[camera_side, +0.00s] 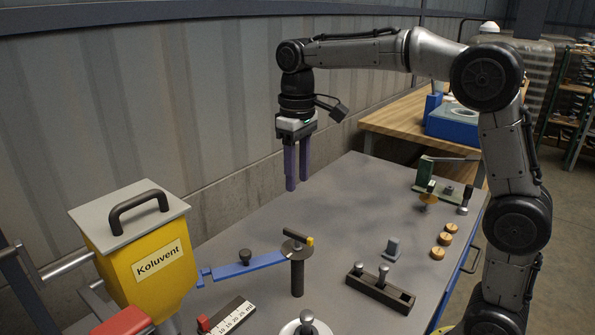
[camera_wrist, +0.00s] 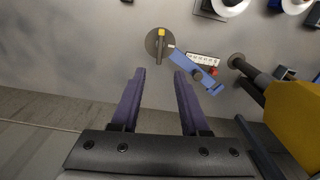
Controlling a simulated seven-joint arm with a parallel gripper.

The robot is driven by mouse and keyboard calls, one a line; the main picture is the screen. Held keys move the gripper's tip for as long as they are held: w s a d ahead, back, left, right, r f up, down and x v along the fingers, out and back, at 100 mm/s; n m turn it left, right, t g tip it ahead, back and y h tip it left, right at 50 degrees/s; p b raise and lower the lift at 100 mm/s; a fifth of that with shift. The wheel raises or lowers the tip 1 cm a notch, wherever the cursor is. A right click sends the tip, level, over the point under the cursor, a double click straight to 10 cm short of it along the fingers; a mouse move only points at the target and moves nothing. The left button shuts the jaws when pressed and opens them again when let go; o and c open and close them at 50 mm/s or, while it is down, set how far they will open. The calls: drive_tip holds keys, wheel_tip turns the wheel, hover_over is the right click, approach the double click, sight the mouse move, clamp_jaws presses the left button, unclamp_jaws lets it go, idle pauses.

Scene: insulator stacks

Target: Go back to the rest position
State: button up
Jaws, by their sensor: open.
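My gripper (camera_side: 291,187) hangs pointing down above the grey table (camera_side: 350,188), well clear of its surface. In the wrist view its two purple fingers (camera_wrist: 158,76) stand apart with nothing between them. The gripper is open and empty. It is apart from every object on the table. The blue arm also shows in the wrist view (camera_wrist: 190,68), just beyond the fingertips.
A yellow hopper (camera_side: 150,265) marked Koluvent stands at the left. A dark block with metal pins (camera_side: 382,290), several wooden discs (camera_side: 438,253) and a green fixture (camera_side: 428,172) are on the right. A ruler-like scale (camera_side: 232,316) lies in front. A corrugated wall (camera_side: 130,100) rises behind.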

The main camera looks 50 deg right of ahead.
drive_tip(key=shift+r, duration=0.15)
drive_tip(key=s+r+t, duration=0.1)
drive_tip(key=s+r, duration=0.2)
drive_tip(key=s, duration=0.3)
drive_tip(key=s+r+t, duration=0.2)
drive_tip(key=s+r, duration=0.1)
drive_tip(key=s, duration=0.3)
drive_tip(key=s+f+m+t, duration=0.1)
drive_tip(key=s+f+t, duration=0.1)
drive_tip(key=s+f, duration=0.9)
drive_tip(key=shift+s+f+t, duration=0.25)
drive_tip(key=shift+s+t, duration=0.05)
